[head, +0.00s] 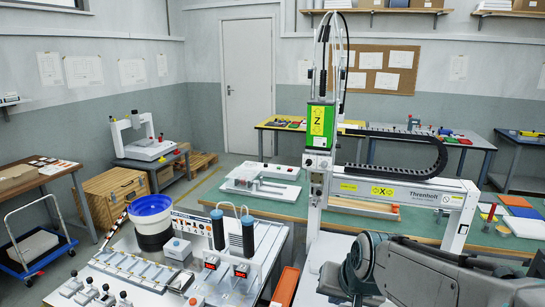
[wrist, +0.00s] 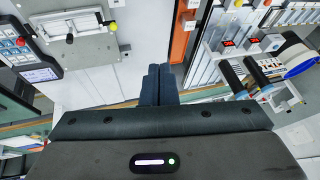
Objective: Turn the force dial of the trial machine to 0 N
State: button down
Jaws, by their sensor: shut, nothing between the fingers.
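My gripper (wrist: 160,70) shows in the wrist view with its two dark fingers together and nothing between them. In the head view my arm fills the lower right, and the gripper is not visible there. I cannot pick out the force dial or a 0 N mark in either view. I cannot tell which device is the trial machine. A metal plate with a slot and a small dark handle (wrist: 73,30) lies up and left of the fingers, apart from them. A dark control panel (wrist: 30,58) with a red button and lit screen is at its left.
The gantry (head: 321,140) with its green Z unit stands over the bench. Two black screwdrivers (head: 248,236) stand near red displays (head: 211,262). A blue-rimmed bowl (head: 151,207) stands left of them. An orange bin (wrist: 184,30) lies just beyond my fingers.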

jog(key=w+r+m+t+h+p, duration=0.1)
jog(key=w+r+m+t, duration=0.25)
jog(key=w, duration=0.85)
jog(key=w+r+m+t+h+p, duration=0.1)
jog(key=w+r+m+t, duration=0.3)
jog(key=w, duration=0.9)
jog(key=m+t+h+p, duration=0.1)
jog(key=m+t+h, duration=0.3)
jog(key=m+h, duration=0.15)
send_near(321, 163)
jog(key=shift+y, duration=0.25)
jog(key=x, duration=0.3)
jog(key=a+x, duration=0.1)
jog(key=shift+w+d+f+p, duration=0.15)
jog(key=shift+w+f+p, duration=0.1)
jog(key=shift+w+p, duration=0.15)
jog(key=shift+x, duration=0.9)
jog(key=shift+s+d+r+b, duration=0.1)
jog(key=shift+d+b, duration=0.2)
jog(key=shift+b, duration=0.2)
jog(key=shift+s+d+r+b, duration=0.1)
jog(key=shift+d+r+b, duration=0.05)
jog(key=shift+d+b, duration=0.25)
jog(key=shift+f+b, duration=0.35)
jog(key=shift+b, duration=1.1)
jog(key=shift+s+d+f+b, duration=0.1)
jog(key=shift+d+b, duration=0.05)
jog(key=shift+b, duration=0.85)
jog(key=shift+f, duration=0.1)
